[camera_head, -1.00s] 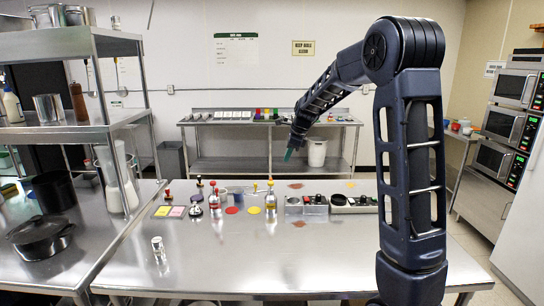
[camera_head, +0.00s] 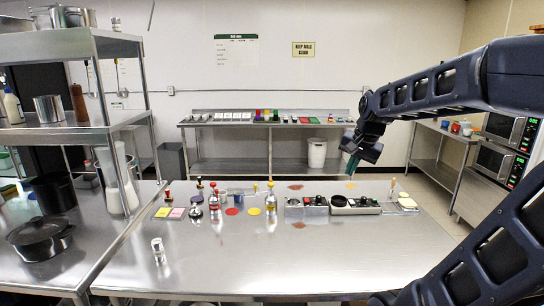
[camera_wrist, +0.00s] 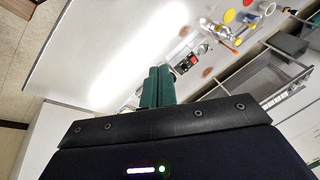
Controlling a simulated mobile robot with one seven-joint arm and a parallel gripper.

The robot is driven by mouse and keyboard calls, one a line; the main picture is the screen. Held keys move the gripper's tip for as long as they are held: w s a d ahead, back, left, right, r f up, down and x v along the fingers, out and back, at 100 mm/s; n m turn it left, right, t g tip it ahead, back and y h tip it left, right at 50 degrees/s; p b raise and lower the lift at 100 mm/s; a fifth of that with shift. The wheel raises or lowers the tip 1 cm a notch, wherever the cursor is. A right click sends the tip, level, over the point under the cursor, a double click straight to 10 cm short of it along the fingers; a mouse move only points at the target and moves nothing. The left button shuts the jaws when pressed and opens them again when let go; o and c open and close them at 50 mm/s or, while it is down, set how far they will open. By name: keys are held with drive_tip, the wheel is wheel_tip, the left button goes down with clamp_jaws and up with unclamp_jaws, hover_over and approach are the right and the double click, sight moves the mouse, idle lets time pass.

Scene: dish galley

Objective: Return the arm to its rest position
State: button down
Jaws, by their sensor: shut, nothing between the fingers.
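My gripper (camera_head: 350,165) hangs at the end of my dark arm in the head view, above the right part of the steel table (camera_head: 215,262) and apart from everything on it. In the wrist view its green fingers (camera_wrist: 157,87) are together with nothing between them. My arm comes in from the right edge of the head view, bent, with its forearm reaching left. Part of my arm is cut off by the right edge.
Bottles, stampers and small devices, including a red-labelled bottle (camera_head: 213,203) and a grey device (camera_head: 355,206), stand along the table's back. A clear glass (camera_head: 158,249) is at front left. Steel shelves (camera_head: 62,133) rise at left; ovens (camera_head: 506,127) stand at right. The table's front middle is clear.

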drive_tip(key=s+d+f+n+h, duration=0.1)
drive_tip(key=s+d+f+n, duration=0.15)
drive_tip(key=s, duration=0.35)
drive_tip(key=s+d+f+n+h, duration=0.1)
drive_tip(key=s+d+n, duration=0.15)
drive_tip(key=s, duration=0.25)
drive_tip(key=w+a+f+m+y, duration=0.1)
drive_tip(key=w+a+m+y, duration=0.1)
drive_tip(key=w+a+m, duration=0.6)
drive_tip(key=w+a+f+m+g+y, duration=0.1)
drive_tip(key=w+a+f+y, duration=0.15)
drive_tip(key=w, duration=0.95)
drive_tip(key=w+a+f+m+y, duration=0.1)
drive_tip(key=w+a+m+y, duration=0.1)
drive_tip(key=w+a+m, duration=0.65)
drive_tip(key=w+a+f+m+y, duration=0.25)
drive_tip(key=w+f, duration=0.45)
drive_tip(key=w, duration=0.6)
drive_tip(key=a+r+x, duration=0.2)
drive_tip(key=x, duration=1.1)
drive_tip(key=shift+s+g, duration=0.2)
drive_tip(key=shift+g, duration=0.1)
drive_tip(key=shift+a, duration=0.15)
drive_tip(key=shift+m, duration=0.3)
